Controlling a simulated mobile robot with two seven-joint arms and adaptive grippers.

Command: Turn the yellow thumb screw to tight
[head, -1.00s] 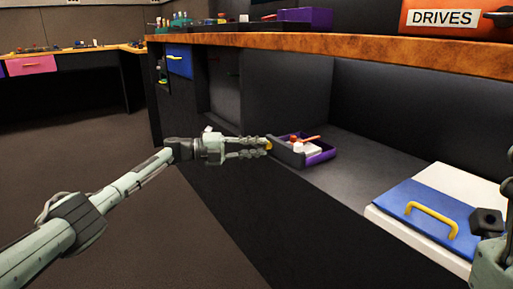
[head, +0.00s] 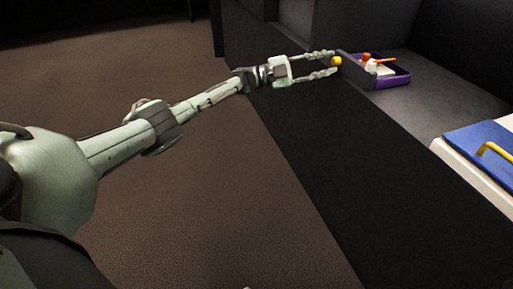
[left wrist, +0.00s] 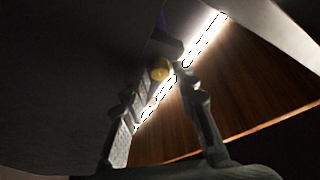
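The yellow thumb screw (head: 336,61) is a small round knob at the dark front face of the purple tray (head: 393,82) in the head view. My left gripper (head: 331,61) reaches it from the left, with one finger above and one below the knob. The fingers are spread, with the screw between or just beyond their tips; I cannot tell whether they touch it. In the left wrist view the screw (left wrist: 160,69) shows near the fingertips, close to the left finger. The screw's shaft is hidden. My right gripper is not in view.
The tray holds an orange-handled item (head: 380,60) and white objects. It stands on a dark shelf (head: 440,95). A blue panel with a yellow handle (head: 492,150) lies on a white box at right. Brown floor (head: 240,190) is open below my left arm.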

